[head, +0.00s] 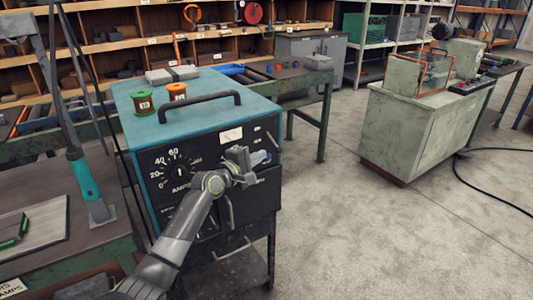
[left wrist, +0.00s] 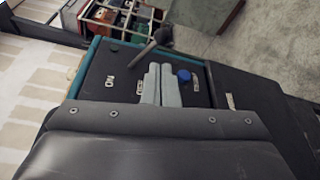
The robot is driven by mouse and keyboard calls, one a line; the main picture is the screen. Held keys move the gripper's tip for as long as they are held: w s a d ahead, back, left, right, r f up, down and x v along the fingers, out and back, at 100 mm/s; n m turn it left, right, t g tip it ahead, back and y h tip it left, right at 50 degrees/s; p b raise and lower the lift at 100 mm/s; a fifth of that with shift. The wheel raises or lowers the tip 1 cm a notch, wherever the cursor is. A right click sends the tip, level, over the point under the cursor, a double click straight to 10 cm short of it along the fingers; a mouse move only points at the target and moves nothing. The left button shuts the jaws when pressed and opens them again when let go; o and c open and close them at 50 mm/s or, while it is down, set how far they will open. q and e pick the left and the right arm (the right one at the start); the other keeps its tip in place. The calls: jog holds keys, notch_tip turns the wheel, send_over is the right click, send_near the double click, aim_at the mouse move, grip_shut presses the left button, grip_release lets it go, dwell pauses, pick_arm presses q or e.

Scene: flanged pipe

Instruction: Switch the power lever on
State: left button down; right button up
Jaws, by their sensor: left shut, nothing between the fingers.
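The teal welding machine (head: 190,98) has a black front panel with an amps dial (head: 177,170). In the left wrist view its panel (left wrist: 100,70) shows an "ON" label (left wrist: 110,82), a blue round knob (left wrist: 183,76) and a dark lever with a thick rounded end (left wrist: 163,36). My left gripper (head: 258,158) is in front of the panel's right part. In the left wrist view its two pale fingers (left wrist: 161,70) are together and empty, just beside the lever and left of the blue knob. I cannot tell whether they touch the lever. My right gripper is not in view.
Two spools (head: 143,102) and a black handle (head: 200,106) are on the machine's top. A workbench (head: 50,185) stands at the left. A grey-green machine (head: 420,115) stands at the right, with open concrete floor (head: 350,230) between.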

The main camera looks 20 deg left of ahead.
pick_arm(q)
jog(key=x, duration=0.3)
jog(key=shift+w+d, duration=0.15)
jog(key=shift+w, duration=0.2)
jog(key=shift+s+d+r+n+g+h+p, duration=0.15)
jog(key=shift+r+n+g+p, duration=0.8)
jog(key=shift+p, duration=2.7)
jog(key=shift+s+d+r+n+g+h+p, duration=0.15)
jog(key=shift+r+n+p, duration=1.5)
jog(key=shift+p, duration=2)
jog(key=shift+w+a+r, duration=0.1)
jog(key=shift+w+r, duration=0.05)
jog(key=shift+r, duration=0.05)
